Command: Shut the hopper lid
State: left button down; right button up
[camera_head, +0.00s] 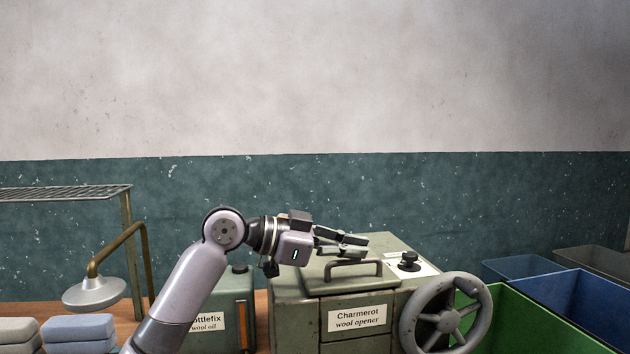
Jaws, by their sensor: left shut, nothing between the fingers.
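The wool opener (291,325) is a grey-green metal machine labelled Charmerot, in the lower middle of the head view. Its hopper lid (338,285), with a bar handle (353,268), lies level on top and looks down flat; whether it is fully seated I cannot tell. My left gripper (366,246) is shut and empty. Its fingers point right, over the lid, just above and behind the handle in the picture. Whether they touch the lid I cannot tell. My right gripper is not in view.
A handwheel (446,312) and a black knob (408,262) are on the machine's right. Green (520,322) and blue (590,305) bins stand further right. A green oil can (238,290), a lamp-like shade (95,292), a wire rack (60,193) and folded blocks (78,328) are left.

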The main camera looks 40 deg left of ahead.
pick_arm(q)
jog(key=v, duration=1.2)
